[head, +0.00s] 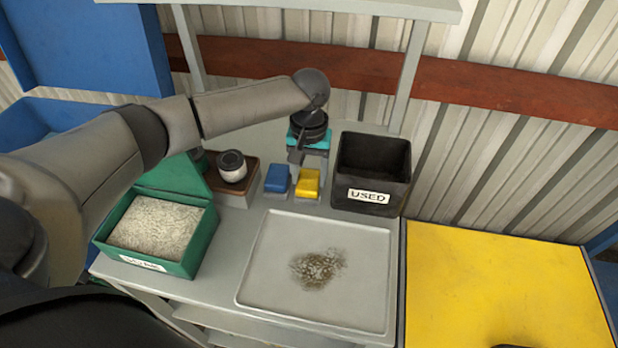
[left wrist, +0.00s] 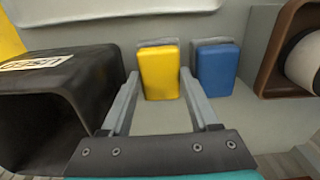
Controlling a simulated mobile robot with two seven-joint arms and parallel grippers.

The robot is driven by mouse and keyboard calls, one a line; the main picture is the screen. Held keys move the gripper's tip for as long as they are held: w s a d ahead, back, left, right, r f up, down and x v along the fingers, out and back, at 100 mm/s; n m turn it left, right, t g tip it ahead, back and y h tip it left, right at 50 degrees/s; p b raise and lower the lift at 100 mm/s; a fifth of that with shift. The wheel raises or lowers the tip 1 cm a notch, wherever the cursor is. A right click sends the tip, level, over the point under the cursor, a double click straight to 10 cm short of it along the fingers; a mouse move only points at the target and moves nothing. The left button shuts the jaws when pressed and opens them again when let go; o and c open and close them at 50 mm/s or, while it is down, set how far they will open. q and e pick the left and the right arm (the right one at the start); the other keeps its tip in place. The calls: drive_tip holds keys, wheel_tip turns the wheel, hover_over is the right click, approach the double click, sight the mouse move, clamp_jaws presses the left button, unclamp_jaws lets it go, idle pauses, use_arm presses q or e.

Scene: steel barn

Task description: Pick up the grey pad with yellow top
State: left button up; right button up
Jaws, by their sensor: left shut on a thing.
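The grey pad with yellow top (head: 308,183) stands at the back of the bench, just left of the black bin. It also shows in the left wrist view (left wrist: 160,75), with its grey part behind the yellow. My left gripper (head: 309,165) reaches down to it from behind; in the left wrist view its two fingers (left wrist: 159,78) lie on either side of the pad, shut on it. The pad appears still at bench level. My right gripper is not seen.
A similar blue-topped pad (head: 277,179) stands close on the left. The black bin marked USED (head: 371,172) is close on the right. A tray (head: 270,285) with a dirty patch lies in front. A green box (head: 198,257) and a brown holder with a cup (head: 239,187) stand left.

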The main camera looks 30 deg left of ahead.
sight(308, 180)
use_arm(q)
drive_tip(key=r, duration=0.1)
drive_tip(key=r+p, duration=0.1)
drive_tip(key=r, duration=0.1)
drive_tip(key=shift+s+r, duration=0.2)
drive_tip(key=shift+r, duration=0.1)
drive_tip(key=s+d+p, duration=0.1)
drive_tip(key=s, duration=0.4)
drive_tip(key=s+p, duration=0.1)
drive_tip(key=s, duration=0.5)
drive_tip(key=s+d+p, duration=0.1)
drive_tip(key=s, duration=0.5)
drive_tip(key=shift+s+d+f, duration=0.1)
drive_tip(key=shift+s+d, duration=0.1)
drive_tip(key=shift+d, duration=0.15)
